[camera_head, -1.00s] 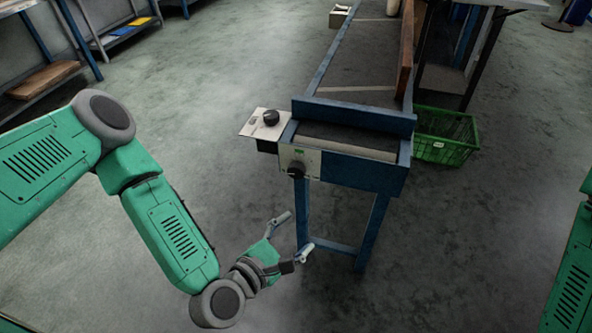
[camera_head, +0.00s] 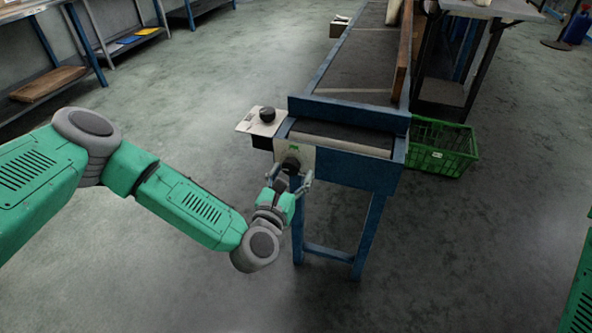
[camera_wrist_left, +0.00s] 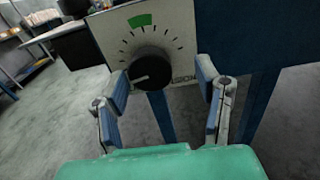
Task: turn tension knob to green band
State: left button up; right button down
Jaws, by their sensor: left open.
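The tension knob (camera_wrist_left: 152,68) is a round black dial on a white plate (camera_wrist_left: 180,22) at the end of the conveyor frame. It also shows in the head view (camera_head: 291,163). A green band (camera_wrist_left: 140,20) lies on the plate above the knob, among black tick marks. A pale mark on the knob points to the lower left, away from the band. My left gripper (camera_head: 290,176) is open in front of the knob. In the left wrist view its fingers (camera_wrist_left: 163,84) stand left and right of the knob's lower part; contact cannot be told. My right gripper is out of view.
A second black knob (camera_head: 267,114) sits on a pale box left of the conveyor (camera_head: 345,143). A green crate (camera_head: 443,147) stands on the floor to the right. Shelves line the far left.

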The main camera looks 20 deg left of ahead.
pick_arm(q)
jog(key=shift+w+a+f, duration=0.15)
jog(key=shift+w+a, duration=0.65)
jog(key=shift+w, duration=0.1)
jog(key=shift+w+a, duration=0.15)
jog(key=shift+w, duration=0.1)
jog(key=shift+d, duration=0.85)
jog(key=c, duration=1.2)
jog(key=shift+a, duration=0.5)
jog(key=shift+s+d, duration=0.1)
jog(key=shift+d, duration=0.2)
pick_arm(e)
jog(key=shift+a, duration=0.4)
pick_arm(q)
jog(key=shift+a+f+m, duration=0.1)
jog(key=shift+a+m, duration=0.05)
jog(key=shift+m, duration=0.15)
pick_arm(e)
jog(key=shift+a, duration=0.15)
